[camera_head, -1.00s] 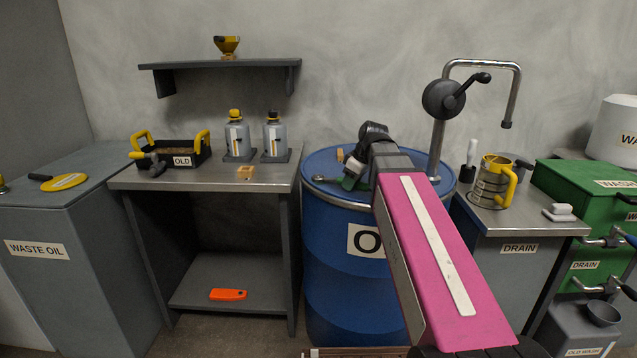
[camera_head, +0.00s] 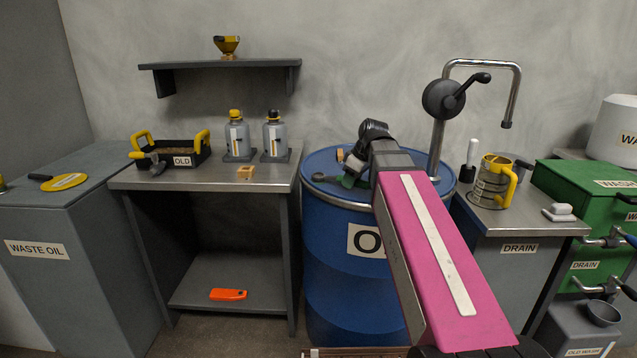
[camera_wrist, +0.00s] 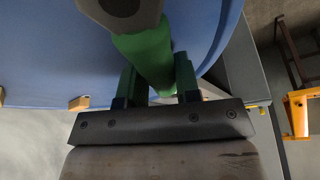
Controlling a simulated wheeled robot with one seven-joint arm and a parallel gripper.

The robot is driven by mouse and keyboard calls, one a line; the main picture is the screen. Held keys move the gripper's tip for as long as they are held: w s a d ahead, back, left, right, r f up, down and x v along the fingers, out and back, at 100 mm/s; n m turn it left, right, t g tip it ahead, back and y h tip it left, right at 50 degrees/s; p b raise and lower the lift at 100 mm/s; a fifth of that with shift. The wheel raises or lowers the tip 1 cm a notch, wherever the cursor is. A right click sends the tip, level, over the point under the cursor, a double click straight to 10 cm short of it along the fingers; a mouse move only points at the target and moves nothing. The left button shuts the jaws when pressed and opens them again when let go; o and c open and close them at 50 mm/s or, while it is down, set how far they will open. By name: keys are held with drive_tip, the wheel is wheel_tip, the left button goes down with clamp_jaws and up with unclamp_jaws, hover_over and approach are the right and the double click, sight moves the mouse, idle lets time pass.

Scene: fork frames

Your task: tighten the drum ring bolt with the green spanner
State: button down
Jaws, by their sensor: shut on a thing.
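My gripper (camera_head: 353,172) is over the left part of the blue drum's top (camera_head: 325,162). It is shut on the green spanner (camera_wrist: 147,55), whose handle lies between the two fingers in the wrist view. The spanner's grey head (camera_wrist: 122,8) is at that view's top edge, partly cut off. In the head view the dark ring end (camera_head: 318,177) points left, near the drum's left rim. I cannot make out the drum ring bolt or tell whether the spanner head sits on it.
A metal bench (camera_head: 200,178) stands left of the drum, with two bottles, a black tray (camera_head: 182,160) and a small wooden block (camera_head: 246,172). A pump with a crank (camera_head: 444,99) rises behind the drum. A drain cabinet (camera_head: 520,248) stands right.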

drive_tip(key=shift+r, duration=2.3)
idle(0.8)
drive_tip(key=shift+r, duration=1.9)
drive_tip(key=s+d+r, duration=0.1)
drive_tip(key=d+r, duration=0.1)
drive_tip(key=s+d+r, duration=0.1)
drive_tip(key=d, duration=0.1)
drive_tip(key=shift+s+d, duration=0.1)
drive_tip(key=shift+s, duration=0.2)
drive_tip(key=shift+w, duration=0.1)
